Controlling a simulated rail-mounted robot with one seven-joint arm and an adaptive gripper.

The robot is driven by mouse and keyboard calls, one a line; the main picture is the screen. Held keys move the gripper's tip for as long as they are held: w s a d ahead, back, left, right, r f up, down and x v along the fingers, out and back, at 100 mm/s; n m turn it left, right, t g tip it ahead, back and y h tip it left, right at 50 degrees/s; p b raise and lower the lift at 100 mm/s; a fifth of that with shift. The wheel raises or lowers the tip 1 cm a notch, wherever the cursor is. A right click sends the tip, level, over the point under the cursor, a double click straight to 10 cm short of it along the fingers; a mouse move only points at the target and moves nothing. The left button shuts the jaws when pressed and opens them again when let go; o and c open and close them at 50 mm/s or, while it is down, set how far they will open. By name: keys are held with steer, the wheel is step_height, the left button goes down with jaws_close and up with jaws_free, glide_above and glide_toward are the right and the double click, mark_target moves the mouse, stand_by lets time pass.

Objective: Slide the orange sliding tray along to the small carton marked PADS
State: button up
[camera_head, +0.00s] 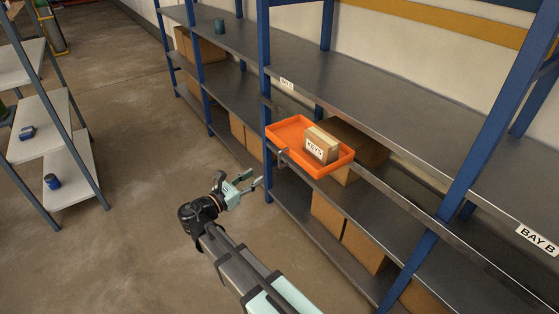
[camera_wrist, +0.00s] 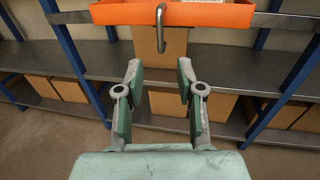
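The orange sliding tray (camera_head: 286,132) sits at the front of the middle shelf, beside a blue upright, with a small carton marked KEYS (camera_head: 320,145) in it. In the wrist view the tray's front wall (camera_wrist: 215,15) crosses the top, and a grey hooked handle (camera_wrist: 161,28) hangs down from it. My gripper (camera_head: 255,181) is in the aisle in front of the shelving, apart from the tray. In the wrist view my gripper (camera_wrist: 160,68) is open and empty, its fingertips below the handle. No carton with a readable PADS mark shows.
A metal rail (camera_head: 400,202) runs along the shelf front to the right of the tray. Blue uprights (camera_head: 428,245) stand along the shelving. Brown boxes (camera_head: 361,246) sit on the lower shelf. A grey rack (camera_head: 45,122) stands at left; the aisle floor (camera_head: 130,190) between is clear.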

mark_target(279, 165)
steer(key=x, duration=1.2)
steer(key=shift+w+d+p, duration=0.3)
jaws_close()
